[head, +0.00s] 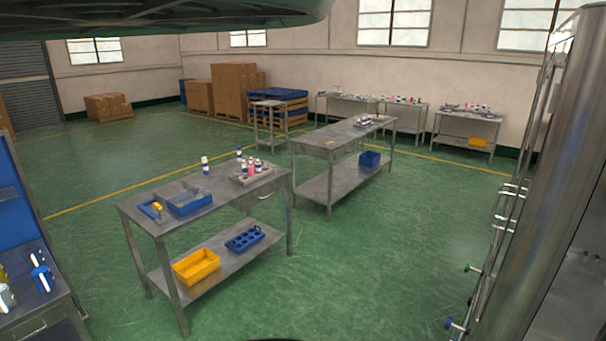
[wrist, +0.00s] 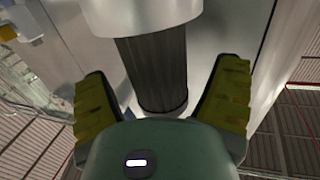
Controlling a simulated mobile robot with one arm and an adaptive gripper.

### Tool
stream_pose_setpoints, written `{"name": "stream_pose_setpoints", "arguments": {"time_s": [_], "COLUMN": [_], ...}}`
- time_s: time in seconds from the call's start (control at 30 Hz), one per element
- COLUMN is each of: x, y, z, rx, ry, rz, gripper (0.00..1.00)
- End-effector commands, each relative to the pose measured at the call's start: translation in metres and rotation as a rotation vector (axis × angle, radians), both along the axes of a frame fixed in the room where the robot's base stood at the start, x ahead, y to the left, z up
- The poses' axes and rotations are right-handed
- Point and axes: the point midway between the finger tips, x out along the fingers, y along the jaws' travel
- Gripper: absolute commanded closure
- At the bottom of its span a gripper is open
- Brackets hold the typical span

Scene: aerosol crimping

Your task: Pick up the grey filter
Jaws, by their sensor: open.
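The grey filter (wrist: 153,72) is a dark grey ribbed cylinder in the middle of the wrist view. Its upper end in the picture meets a wide pale round cap (wrist: 140,14). My gripper (wrist: 163,78) is open, with one yellow-padded finger on each side of the filter. Gaps show between both pads and the filter, so neither appears to touch it. The filter's lower end shows just above the green gripper body. I cannot make out the filter or my gripper in the head view.
A tall steel cylinder (head: 530,190) with thin pipes and valves stands close at the right. A steel table (head: 225,203) with trays and bottles stands left of centre, and another (head: 345,133) is behind it. Green floor (head: 390,260) is clear between them.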

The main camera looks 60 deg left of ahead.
Motion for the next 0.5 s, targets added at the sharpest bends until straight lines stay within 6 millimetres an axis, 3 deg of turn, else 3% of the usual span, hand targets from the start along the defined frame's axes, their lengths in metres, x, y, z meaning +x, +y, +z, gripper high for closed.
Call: {"name": "stream_pose_setpoints", "arguments": {"time_s": [0.3, 0.5], "x": [0.0011, 0.0011], "y": [-0.0001, -0.0001], "z": [-0.0012, -0.0011], "rx": [0.000, 0.000], "ry": [0.001, 0.001], "rz": [0.000, 0.000], "gripper": [0.13, 0.34]}}
